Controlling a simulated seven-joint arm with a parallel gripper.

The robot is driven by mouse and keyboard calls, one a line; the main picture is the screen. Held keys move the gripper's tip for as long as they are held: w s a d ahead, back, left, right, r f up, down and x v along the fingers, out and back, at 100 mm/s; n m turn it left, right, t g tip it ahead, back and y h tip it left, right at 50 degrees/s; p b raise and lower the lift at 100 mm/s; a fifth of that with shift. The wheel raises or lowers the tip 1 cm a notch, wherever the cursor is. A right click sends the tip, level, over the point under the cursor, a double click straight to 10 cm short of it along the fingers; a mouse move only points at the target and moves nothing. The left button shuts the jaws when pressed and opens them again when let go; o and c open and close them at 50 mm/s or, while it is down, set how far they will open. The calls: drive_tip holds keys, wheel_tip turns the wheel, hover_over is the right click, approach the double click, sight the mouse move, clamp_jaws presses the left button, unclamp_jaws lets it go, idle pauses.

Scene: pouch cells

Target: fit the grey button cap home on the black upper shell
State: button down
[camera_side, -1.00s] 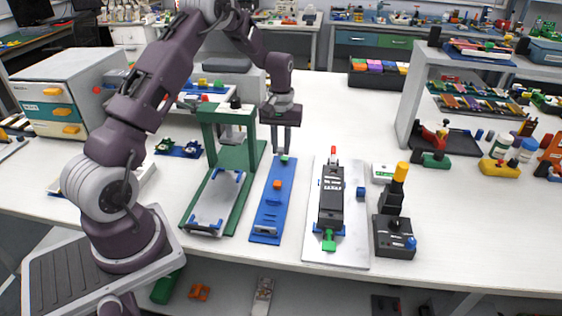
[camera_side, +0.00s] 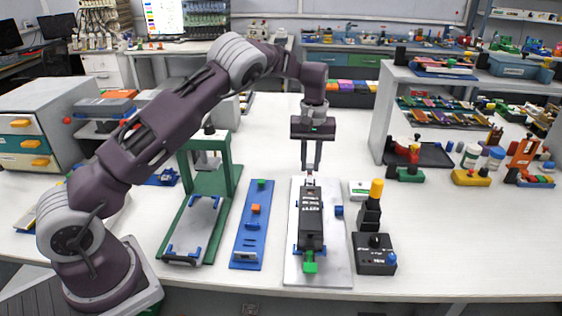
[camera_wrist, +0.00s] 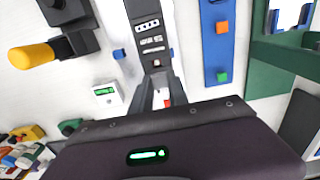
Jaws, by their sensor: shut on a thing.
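The black upper shell (camera_side: 311,215) lies on a pale plate (camera_side: 333,267), with a green clamp (camera_side: 310,263) at its near end. It also shows in the wrist view (camera_wrist: 147,35), with white markings and slots on top. My gripper (camera_side: 310,170) points down at the shell's far end. In the wrist view my fingers (camera_wrist: 158,78) are close together over that end. They are shut on a small piece, which I take to be the grey button cap; it is mostly hidden between the fingers. I cannot tell whether it touches the shell.
A blue tray (camera_side: 240,258) with orange and green blocks lies left of the plate, and a green press frame (camera_side: 188,220) stands beyond it.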

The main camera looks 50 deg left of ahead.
sight(310, 194)
drive_tip(key=shift+w+d+r, duration=0.1)
drive_tip(key=shift+w+d, duration=0.05)
drive_tip(key=shift+d, duration=0.2)
drive_tip(key=shift+f, duration=2.95)
drive_tip(key=shift+f, duration=0.75)
drive_tip(key=c, duration=1.2)
unclamp_jaws()
wheel_tip(310, 194, up, 7)
